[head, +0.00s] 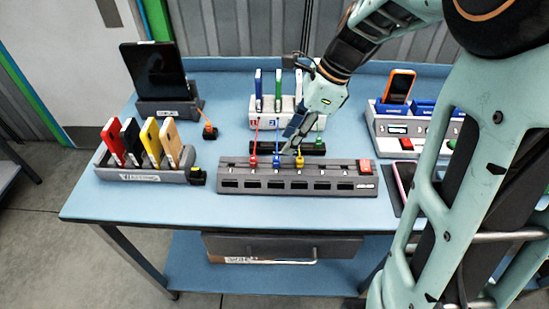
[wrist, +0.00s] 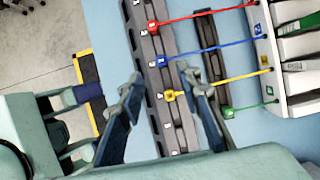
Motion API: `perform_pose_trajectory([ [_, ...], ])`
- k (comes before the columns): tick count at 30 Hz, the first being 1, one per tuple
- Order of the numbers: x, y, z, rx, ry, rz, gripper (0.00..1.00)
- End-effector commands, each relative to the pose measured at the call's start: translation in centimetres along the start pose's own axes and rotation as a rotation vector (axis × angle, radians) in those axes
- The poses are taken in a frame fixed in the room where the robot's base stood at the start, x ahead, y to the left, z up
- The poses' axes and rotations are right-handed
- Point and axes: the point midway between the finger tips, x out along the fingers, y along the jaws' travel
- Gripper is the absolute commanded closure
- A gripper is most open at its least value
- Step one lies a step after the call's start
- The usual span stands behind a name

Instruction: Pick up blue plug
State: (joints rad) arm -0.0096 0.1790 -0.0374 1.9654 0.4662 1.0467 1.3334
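The blue plug (head: 276,161) sits in the grey socket strip (head: 330,187), between the red plug (head: 253,162) and the yellow plug (head: 299,161). In the wrist view the blue plug (wrist: 162,61) shows on the strip with a blue cable running right. My gripper (wrist: 160,73) is open and empty, with one finger on each side of the strip in the picture. The blue plug appears just beyond the fingertips, and the yellow plug (wrist: 170,95) shows between the fingers. In the head view my gripper (head: 289,145) hangs over the strip's back edge. Its exact height is unclear.
A green plug (head: 318,142) sits on a black strip (head: 290,148) behind. The cables lead to a white charging dock (head: 275,112).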

Motion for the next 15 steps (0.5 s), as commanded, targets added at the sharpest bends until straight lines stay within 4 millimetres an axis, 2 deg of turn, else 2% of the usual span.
perform_pose_trajectory([
  [1, 1.0, 0.1, 0.0, 0.000, 0.000, 0.004, 0.68],
  [8, 2.9, 0.0, -0.1, -0.001, 0.000, 0.001, 0.68],
  [15, 6.3, -0.1, -0.2, -0.001, 0.000, 0.003, 0.68],
])
